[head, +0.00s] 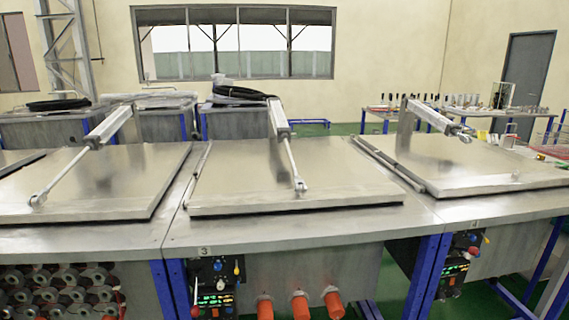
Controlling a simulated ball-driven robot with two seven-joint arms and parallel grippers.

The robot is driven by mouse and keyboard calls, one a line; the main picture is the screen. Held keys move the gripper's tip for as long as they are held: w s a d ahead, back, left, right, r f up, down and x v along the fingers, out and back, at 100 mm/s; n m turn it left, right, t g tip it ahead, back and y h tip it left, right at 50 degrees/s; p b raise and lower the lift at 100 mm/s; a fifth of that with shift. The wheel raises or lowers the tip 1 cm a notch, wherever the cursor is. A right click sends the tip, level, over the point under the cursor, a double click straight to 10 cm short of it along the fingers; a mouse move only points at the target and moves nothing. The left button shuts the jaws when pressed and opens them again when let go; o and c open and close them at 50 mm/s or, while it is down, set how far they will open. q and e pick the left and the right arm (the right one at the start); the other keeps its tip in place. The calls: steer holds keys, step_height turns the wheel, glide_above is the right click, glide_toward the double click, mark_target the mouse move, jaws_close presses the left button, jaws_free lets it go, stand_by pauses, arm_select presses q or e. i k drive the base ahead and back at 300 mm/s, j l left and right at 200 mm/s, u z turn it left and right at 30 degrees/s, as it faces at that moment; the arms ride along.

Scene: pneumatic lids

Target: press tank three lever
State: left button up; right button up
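Tank three's control panel (213,283) hangs under the table's front edge, below a small plate marked 3 (204,251). It carries a blue knob (217,266), a small yellow-tipped lever (236,268), green lit displays and a red knob at its lower left. Which of these is the task's lever I cannot tell for sure. Tank three's flat metal lid (340,182) lies down on the tank, with a pneumatic cylinder (279,118) whose rod reaches its front part. Neither of my grippers is in view.
Tank four's panel (461,260) is at the right. Other lids (90,195) (460,165) lie down on both sides. Orange cylindrical fittings (300,305) stick out right of panel three. Blue legs (180,290) flank the panels. A window and door are behind.

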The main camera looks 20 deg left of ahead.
mark_target(194, 311)
steer(key=u, duration=1.4)
